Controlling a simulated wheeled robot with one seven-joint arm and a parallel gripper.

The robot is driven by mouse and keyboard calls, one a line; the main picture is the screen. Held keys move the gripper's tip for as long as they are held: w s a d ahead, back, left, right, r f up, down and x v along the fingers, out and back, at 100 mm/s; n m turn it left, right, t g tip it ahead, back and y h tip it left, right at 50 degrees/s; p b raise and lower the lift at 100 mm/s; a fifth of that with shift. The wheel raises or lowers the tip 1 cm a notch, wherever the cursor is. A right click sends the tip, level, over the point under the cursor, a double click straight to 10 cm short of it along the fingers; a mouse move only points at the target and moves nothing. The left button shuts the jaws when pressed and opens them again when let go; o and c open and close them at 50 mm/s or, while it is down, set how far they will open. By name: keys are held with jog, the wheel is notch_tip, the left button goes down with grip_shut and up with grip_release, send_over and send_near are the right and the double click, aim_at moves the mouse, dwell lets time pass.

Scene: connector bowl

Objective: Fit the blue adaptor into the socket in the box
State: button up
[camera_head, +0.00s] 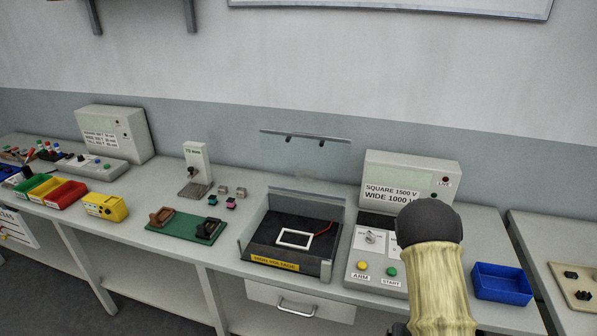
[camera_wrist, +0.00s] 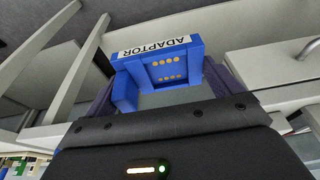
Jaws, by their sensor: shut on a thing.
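The blue adaptor (camera_wrist: 192,64) is in the wrist view, with a white ADAPTOR label and rows of gold contacts. My gripper (camera_wrist: 160,88) is shut on it, with dark fingers on either side. The box (camera_head: 248,232) is an open grey tray with a black inside and a yellow warning label, in the middle of the head view. A white square frame (camera_head: 294,238), which looks like the socket, lies in it beside a red wire (camera_head: 324,229). In the head view my arm shows at the right front, and the gripper and adaptor do not show.
A test unit (camera_head: 411,172) with labels and buttons stands right of the box, partly behind my arm. A blue bin (camera_head: 502,284) is farther right. A green board (camera_head: 178,226) with brown and dark parts lies left of the box. A clear panel (camera_head: 306,136) stands behind it.

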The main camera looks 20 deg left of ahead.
jog(key=s+f, duration=0.3)
jog(key=f, duration=1.1)
jog(key=shift+s, duration=0.3)
jog(key=shift+a, duration=0.1)
